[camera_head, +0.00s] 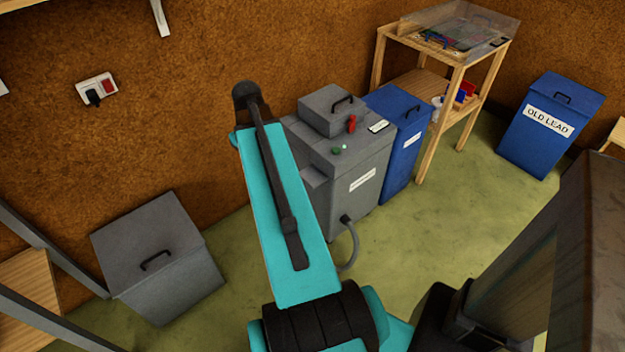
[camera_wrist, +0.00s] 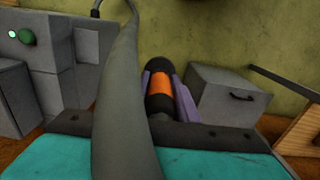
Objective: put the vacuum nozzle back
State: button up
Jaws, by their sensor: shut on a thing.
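In the wrist view my gripper (camera_wrist: 165,88) is shut on the vacuum nozzle (camera_wrist: 158,82), a dark tube with an orange band between the two purple-grey fingers. A thick grey hose (camera_wrist: 118,95) runs across the wrist view in front of my wrist, left of the nozzle. The grey vacuum cabinet (camera_head: 355,180) stands against the wall in the head view, with a red switch and a green button. Its hose (camera_head: 353,250) leaves low on its front. The cabinet also shows at the left of the wrist view (camera_wrist: 62,80). In the head view my arm hides the gripper and nozzle.
A grey lidded bin (camera_head: 150,245) stands left of my arm; it also shows in the wrist view (camera_wrist: 228,98). A blue bin (camera_head: 400,150) stands beside the cabinet. A wooden stand (camera_head: 450,75) and the OLD LEAD bin (camera_head: 550,130) are farther right. Green floor between is clear.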

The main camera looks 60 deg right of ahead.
jog(key=s+d+f+m+b, duration=0.2)
jog(key=s+d+f, duration=0.2)
jog(key=s, duration=0.3)
jog(key=s+d+f+m+b, duration=0.2)
jog(key=s+d+f, duration=0.2)
jog(key=s, duration=0.4)
jog(key=shift+s+d+f+b, duration=0.2)
jog(key=shift+d+f+b, duration=0.1)
jog(key=shift+f+b, duration=0.15)
jog(key=shift+d, duration=0.1)
jog(key=w+d+f, duration=0.1)
jog(key=w+d, duration=0.8)
jog(key=d, duration=0.3)
jog(key=shift+w+d+f+p, duration=0.25)
jog(key=shift+d+p, duration=0.05)
jog(key=shift+d, duration=0.1)
jog(key=shift+f, duration=1.75)
jog(key=shift+f, duration=0.1)
